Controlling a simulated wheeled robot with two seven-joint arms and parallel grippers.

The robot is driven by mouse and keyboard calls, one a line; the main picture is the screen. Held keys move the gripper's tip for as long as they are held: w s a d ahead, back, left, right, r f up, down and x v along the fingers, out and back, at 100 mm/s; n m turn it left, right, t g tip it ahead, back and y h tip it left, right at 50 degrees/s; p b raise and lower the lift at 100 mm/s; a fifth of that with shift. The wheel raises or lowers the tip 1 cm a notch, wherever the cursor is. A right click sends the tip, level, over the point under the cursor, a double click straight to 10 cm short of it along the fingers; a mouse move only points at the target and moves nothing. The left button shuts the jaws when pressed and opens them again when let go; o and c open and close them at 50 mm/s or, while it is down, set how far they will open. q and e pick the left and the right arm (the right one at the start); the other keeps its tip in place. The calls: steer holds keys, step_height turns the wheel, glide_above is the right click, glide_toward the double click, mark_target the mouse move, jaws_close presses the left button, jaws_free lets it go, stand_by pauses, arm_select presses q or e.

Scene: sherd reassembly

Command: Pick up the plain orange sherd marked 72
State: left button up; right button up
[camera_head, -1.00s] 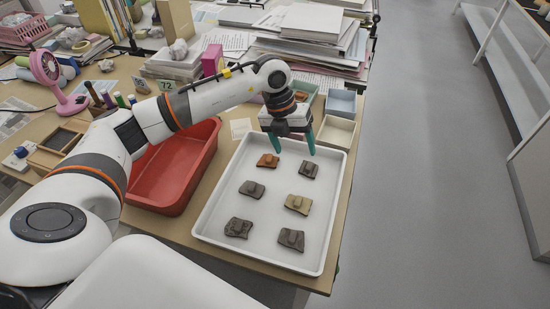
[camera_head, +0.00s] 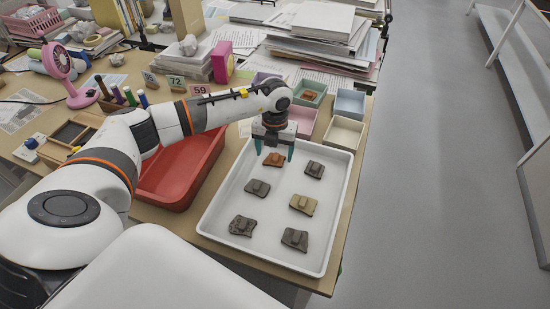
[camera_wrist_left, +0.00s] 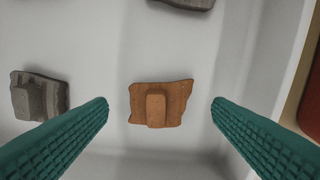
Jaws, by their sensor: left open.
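The orange sherd (camera_head: 273,159) lies flat at the far left of the white tray (camera_head: 208,222). It has a raised block on top; I cannot read a number on it. My left gripper (camera_head: 273,150) is open above it, with green fingers. In the left wrist view the orange sherd (camera_wrist_left: 161,104) sits between the two open fingertips (camera_wrist_left: 160,103), touching neither. My right gripper is not in view. A number card marked 72 (camera_head: 177,82) stands behind the red bin, beside cards that look like 95 and 59.
Small boxes (camera_head: 344,132) stand behind, one holding an orange-brown piece.

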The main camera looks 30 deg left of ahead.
arm_select(q)
step_height(320, 180, down, 2)
steer(key=shift+r, duration=0.1)
steer(key=c, duration=1)
